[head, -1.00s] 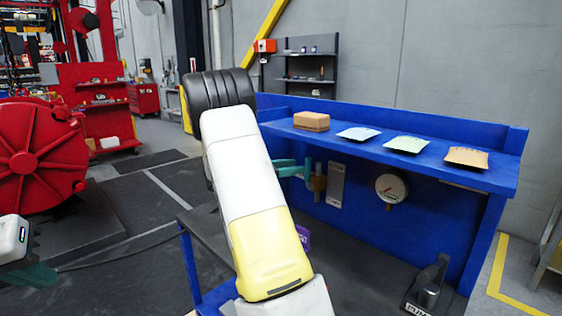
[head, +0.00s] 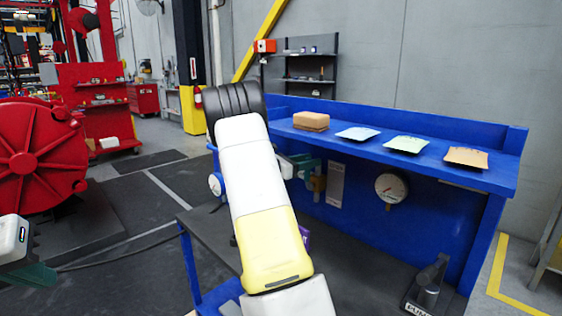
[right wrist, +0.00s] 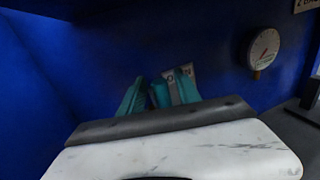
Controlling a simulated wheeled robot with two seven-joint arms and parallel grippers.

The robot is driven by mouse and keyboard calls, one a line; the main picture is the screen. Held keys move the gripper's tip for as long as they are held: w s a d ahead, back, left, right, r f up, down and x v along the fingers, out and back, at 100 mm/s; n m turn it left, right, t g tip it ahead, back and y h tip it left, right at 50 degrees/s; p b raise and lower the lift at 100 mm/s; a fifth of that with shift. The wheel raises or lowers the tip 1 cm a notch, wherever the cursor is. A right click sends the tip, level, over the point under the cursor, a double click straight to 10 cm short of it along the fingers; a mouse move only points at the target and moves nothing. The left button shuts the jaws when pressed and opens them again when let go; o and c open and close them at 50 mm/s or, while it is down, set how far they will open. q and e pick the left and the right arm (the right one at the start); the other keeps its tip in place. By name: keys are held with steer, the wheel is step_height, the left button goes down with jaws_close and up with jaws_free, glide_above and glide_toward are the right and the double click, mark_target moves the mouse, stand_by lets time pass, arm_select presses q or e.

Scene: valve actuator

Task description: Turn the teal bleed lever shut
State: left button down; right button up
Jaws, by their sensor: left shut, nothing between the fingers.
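My right gripper (right wrist: 160,88) is at the valve on the blue bench's back panel. In the right wrist view its two teal fingers stand apart, with a teal piece, apparently the bleed lever (right wrist: 160,96), between them. I cannot tell whether either finger touches it. In the head view the right gripper (head: 303,166) is partly behind my forearm and overlaps the lever, so the lever's angle is unclear. The brass valve body (head: 318,184) shows just right of the fingers. My left gripper (head: 38,275) is shut and empty at the far left, away from the bench.
The blue bench shelf (head: 350,150) overhangs the valve and holds a brown block (head: 311,121) and several trays. A pressure gauge (head: 391,188) and a label plate (head: 335,184) are right of the valve. A dark pump-like device (head: 428,285) stands at the worktop's right.

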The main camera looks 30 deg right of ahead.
jaws_close()
stand_by(1.3)
